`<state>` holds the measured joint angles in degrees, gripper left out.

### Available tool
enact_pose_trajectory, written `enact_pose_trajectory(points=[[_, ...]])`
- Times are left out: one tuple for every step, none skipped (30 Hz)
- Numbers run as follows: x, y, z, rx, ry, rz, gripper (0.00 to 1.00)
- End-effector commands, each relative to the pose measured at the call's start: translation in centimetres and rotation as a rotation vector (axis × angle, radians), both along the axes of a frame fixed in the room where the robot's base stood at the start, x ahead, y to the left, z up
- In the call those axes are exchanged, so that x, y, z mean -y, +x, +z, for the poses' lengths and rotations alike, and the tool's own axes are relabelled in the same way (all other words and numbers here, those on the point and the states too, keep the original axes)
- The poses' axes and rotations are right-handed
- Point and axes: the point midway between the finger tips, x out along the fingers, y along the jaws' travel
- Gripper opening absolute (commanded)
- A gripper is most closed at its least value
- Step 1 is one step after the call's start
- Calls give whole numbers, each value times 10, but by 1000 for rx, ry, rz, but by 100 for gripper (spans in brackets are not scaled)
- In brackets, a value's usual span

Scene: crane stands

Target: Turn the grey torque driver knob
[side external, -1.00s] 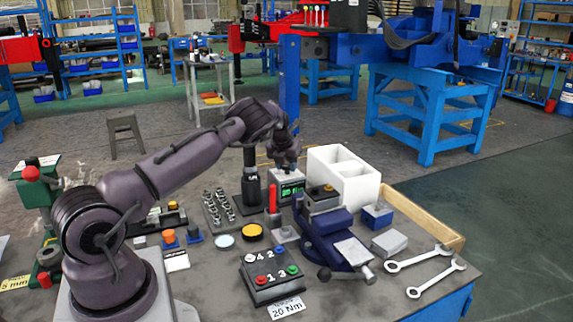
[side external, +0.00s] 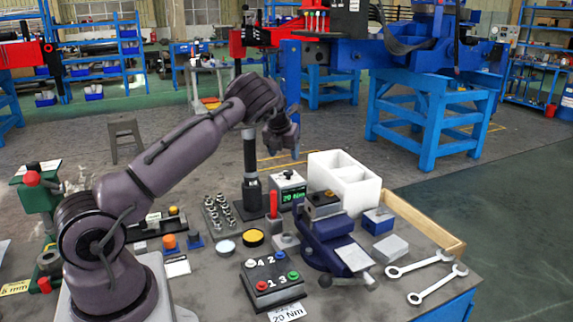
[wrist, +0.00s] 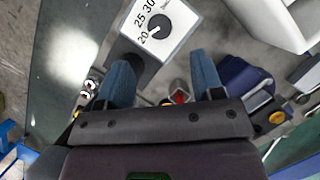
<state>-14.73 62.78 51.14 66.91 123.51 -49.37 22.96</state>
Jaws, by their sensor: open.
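The grey knob (wrist: 153,25) shows in the wrist view on a white dial face (wrist: 178,18) marked 20, 25 and 30. Its pointer is on the side towards the 20. In the side view the knob (side external: 288,174) sits on top of a box (side external: 289,190) whose green display reads 20 Nm. My gripper (side external: 293,156) is above the box, clear of the knob. In the wrist view my gripper (wrist: 162,78) is open and empty, its blue fingers apart, with the knob ahead of them.
A white divided block (side external: 345,190) stands right of the box, and a blue vise (side external: 325,235) is in front. A black post (side external: 250,165) and a red-handled tool (side external: 273,205) stand close by. A card (side external: 287,312) reads 20 Nm. Free air surrounds my raised gripper.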

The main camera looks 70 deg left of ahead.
Motion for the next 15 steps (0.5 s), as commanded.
enact_pose_trajectory(points=[[4,-2,12,3,2,0,61],[5,-4,17,3,2,0,61],[7,-6,23,3,0,-1,61],[9,-7,27,2,-1,-1,61],[10,-8,32,2,1,-1,61],[11,-10,36,1,2,-1,61],[11,-11,39,0,1,-1,61],[12,-12,41,0,0,-1,61],[13,-12,44,0,0,-1,61],[14,-13,46,0,0,-1,61],[14,-13,47,0,0,-1,61],[15,-14,48,0,0,-1,61],[15,-14,48,-1,0,-1,61],[15,-14,48,-1,0,-1,61],[15,-14,48,-1,0,-1,61]])
